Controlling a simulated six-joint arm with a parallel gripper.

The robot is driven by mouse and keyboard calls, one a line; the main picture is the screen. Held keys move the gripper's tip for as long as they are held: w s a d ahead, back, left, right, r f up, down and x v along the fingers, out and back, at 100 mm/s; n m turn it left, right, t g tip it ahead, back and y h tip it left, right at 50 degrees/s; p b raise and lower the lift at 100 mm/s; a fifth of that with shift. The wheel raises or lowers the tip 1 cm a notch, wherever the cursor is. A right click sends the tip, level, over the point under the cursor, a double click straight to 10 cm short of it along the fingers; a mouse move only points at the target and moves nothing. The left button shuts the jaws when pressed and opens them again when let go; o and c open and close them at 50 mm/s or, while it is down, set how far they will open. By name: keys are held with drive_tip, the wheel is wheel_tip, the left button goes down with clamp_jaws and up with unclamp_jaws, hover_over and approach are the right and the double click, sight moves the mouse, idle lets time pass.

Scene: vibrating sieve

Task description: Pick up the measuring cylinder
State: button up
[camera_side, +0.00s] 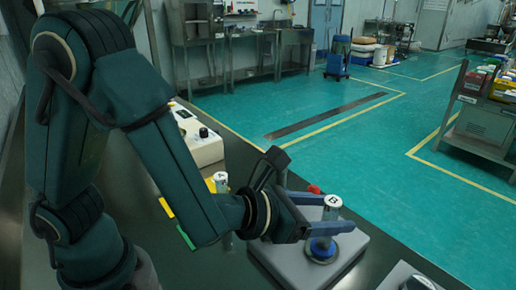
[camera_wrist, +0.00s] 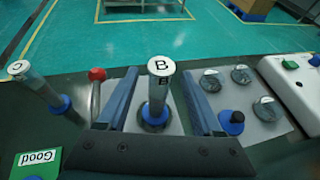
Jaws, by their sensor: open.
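A clear measuring cylinder with a white top marked B (camera_side: 332,203) stands upright on a round blue base, on a grey plate. In the wrist view cylinder B (camera_wrist: 159,84) stands between the two fingers of my gripper (camera_wrist: 161,76), with a gap showing on each side. My gripper (camera_side: 345,213) is open in the side view, its blue fingers reaching on both sides of the cylinder. A second cylinder marked C (camera_wrist: 38,84) stands at the left in the wrist view on a blue base. Another white-topped cylinder (camera_side: 220,182) shows behind my arm; its lower part is mostly hidden.
A red knob (camera_wrist: 97,74) on a rod stands just left of the left finger. A grey plate with several round discs (camera_wrist: 240,75) and a blue-based black knob (camera_wrist: 233,118) lies at right. A white control box (camera_side: 200,140) and a green Good label (camera_wrist: 39,158) are nearby.

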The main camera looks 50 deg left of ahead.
drive_tip(key=shift+x, duration=1.9)
drive_tip(key=shift+c, duration=0.3)
clamp_jaws()
